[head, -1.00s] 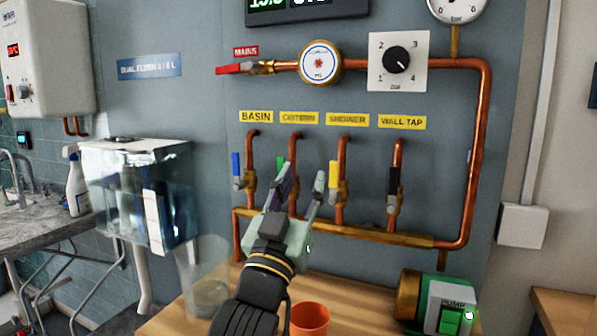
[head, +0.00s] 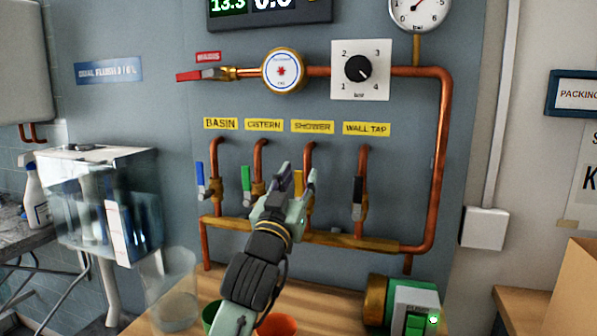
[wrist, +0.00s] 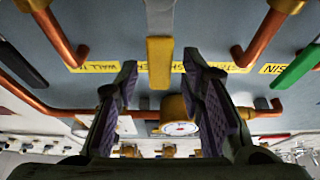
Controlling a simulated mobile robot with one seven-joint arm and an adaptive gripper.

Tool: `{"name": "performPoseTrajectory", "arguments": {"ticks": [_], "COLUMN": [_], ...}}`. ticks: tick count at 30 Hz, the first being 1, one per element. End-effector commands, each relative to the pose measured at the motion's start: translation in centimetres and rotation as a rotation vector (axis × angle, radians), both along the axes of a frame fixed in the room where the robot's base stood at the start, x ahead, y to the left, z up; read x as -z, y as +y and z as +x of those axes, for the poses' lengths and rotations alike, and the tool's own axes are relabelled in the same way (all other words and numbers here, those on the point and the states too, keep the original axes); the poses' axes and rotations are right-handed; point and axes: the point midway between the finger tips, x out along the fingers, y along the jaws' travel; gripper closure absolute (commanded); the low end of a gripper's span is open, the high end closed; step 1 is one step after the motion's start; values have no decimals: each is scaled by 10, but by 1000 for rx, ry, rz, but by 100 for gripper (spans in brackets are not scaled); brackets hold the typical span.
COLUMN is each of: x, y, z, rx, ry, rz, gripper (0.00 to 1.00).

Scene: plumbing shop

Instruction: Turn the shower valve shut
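The shower valve has a yellow lever (head: 312,180) under the SHOWER label (head: 312,127). The lever stands upright, along its copper pipe. My gripper (head: 294,178) is in front of this valve in the head view and hides much of the valve body and the lower lever. In the wrist view, the yellow lever (wrist: 160,62) shows in the gap between the two fingers of my gripper (wrist: 158,72). The fingers are apart, with no visible contact on the lever. I cannot tell how deep the lever lies between them.
Neighbouring valves have a green lever (head: 246,184) and blue lever (head: 200,180) to the left, and a black lever (head: 358,190) to the right. A brass manifold (head: 370,242) runs below. An orange cup (head: 277,325) and a pump (head: 405,302) stand on the bench.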

Motion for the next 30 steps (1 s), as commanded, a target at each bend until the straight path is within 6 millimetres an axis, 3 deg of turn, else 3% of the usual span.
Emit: {"name": "performPoseTrajectory", "arguments": {"ticks": [11, 27, 30], "x": [-2, -2, -2], "y": [-2, -2, -2], "z": [6, 6, 6], "rx": [0, 0, 0], "ry": [-1, -1, -1], "rz": [1, 1, 1], "gripper": [64, 100, 100]}}
